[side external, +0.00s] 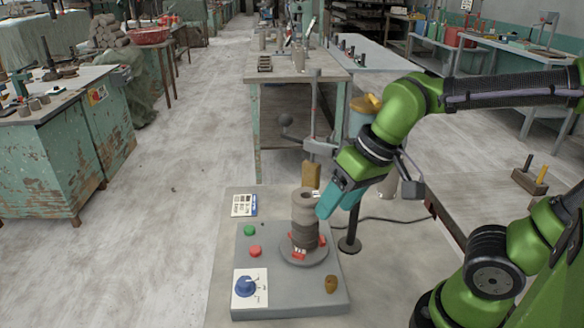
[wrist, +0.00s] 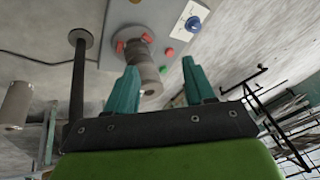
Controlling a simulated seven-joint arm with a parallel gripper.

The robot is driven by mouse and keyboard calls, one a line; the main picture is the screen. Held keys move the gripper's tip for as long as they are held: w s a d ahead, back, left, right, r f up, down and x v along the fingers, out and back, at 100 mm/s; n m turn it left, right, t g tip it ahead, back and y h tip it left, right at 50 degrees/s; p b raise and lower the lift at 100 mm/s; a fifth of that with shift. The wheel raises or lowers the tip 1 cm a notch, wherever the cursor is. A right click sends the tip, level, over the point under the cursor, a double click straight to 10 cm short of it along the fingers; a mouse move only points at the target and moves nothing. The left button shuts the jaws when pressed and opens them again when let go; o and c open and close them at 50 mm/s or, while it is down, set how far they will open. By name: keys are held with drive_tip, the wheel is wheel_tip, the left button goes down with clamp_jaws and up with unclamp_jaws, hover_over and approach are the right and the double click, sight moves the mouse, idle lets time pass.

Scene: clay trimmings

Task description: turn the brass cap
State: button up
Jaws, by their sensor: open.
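A small brass-brown cap (side external: 331,284) sits on the front right corner of the grey machine base (side external: 285,299); the wrist view shows a brown bit of it (wrist: 135,1) at the top edge. A larger golden lid (side external: 366,103) tops a pale blue canister behind my arm; I cannot tell which of the two the task means. My gripper (side external: 338,202) is open and empty, tilted down, above and behind the small cap. In the wrist view its teal fingers (wrist: 159,66) stand apart, with a ribbed grey clay cylinder (wrist: 145,70) beyond them.
The clay cylinder (side external: 304,212) stands upright on the round wheel head between red pads, close left of my fingers. Green and red buttons and a blue dial (side external: 245,286) are on the left.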

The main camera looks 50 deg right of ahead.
sight(331, 280)
drive_tip(key=f+g, duration=0.1)
drive_tip(key=f, duration=0.4)
drive_tip(key=a+f+g+h, duration=0.1)
drive_tip(key=f+g, duration=0.1)
drive_tip(key=f, duration=0.4)
drive_tip(key=s+f+n+g+h, duration=0.1)
drive_tip(key=f, duration=0.5)
drive_tip(key=shift+a, duration=0.3)
clamp_jaws()
